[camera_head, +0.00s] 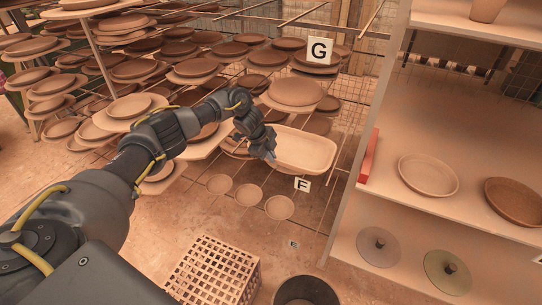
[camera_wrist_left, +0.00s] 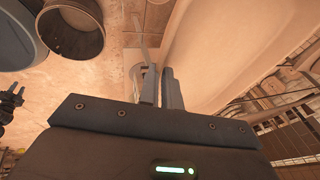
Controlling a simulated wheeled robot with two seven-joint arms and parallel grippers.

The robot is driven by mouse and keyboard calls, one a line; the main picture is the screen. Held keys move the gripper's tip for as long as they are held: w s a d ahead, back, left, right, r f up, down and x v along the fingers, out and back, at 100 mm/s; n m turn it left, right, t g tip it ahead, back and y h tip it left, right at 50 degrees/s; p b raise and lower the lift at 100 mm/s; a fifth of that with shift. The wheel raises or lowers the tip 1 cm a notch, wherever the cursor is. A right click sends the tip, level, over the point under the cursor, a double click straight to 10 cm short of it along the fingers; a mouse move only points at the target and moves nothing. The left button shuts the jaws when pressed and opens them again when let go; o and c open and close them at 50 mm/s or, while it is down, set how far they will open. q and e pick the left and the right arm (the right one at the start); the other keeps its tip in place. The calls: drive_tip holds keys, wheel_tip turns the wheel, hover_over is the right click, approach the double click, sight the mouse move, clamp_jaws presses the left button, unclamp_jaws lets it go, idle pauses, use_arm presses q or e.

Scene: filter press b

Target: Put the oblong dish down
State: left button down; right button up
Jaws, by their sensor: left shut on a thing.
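The oblong dish (camera_head: 305,150) is a pale, shallow tray with rounded corners, in front of the rack in the head view. My left gripper (camera_head: 271,160) is at its left end, shut on its rim. In the left wrist view the dish (camera_wrist_left: 215,50) fills the upper right, and my left gripper's fingers (camera_wrist_left: 160,88) are close together at its edge. The dish looks roughly level. I cannot tell whether its underside touches the rack bars or hangs clear. My right gripper is not in view.
A drying rack with many round plates (camera_head: 295,92) stands behind, marked by a G sign (camera_head: 319,50) and an F sign (camera_head: 303,185). Small round dishes (camera_head: 249,195) sit below. A shelf unit (camera_head: 420,205) with bowls stands right. A crate (camera_head: 213,270) and dark bin (camera_head: 306,290) are in front.

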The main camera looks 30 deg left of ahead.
use_arm(q)
drive_tip(key=c, duration=1.8)
unclamp_jaws()
drive_tip(key=shift+s+f, duration=0.1)
drive_tip(key=shift+c, duration=0.2)
drive_tip(key=shift+o, duration=1.2)
drive_tip(key=b+v, duration=0.1)
drive_tip(key=v, duration=1.1)
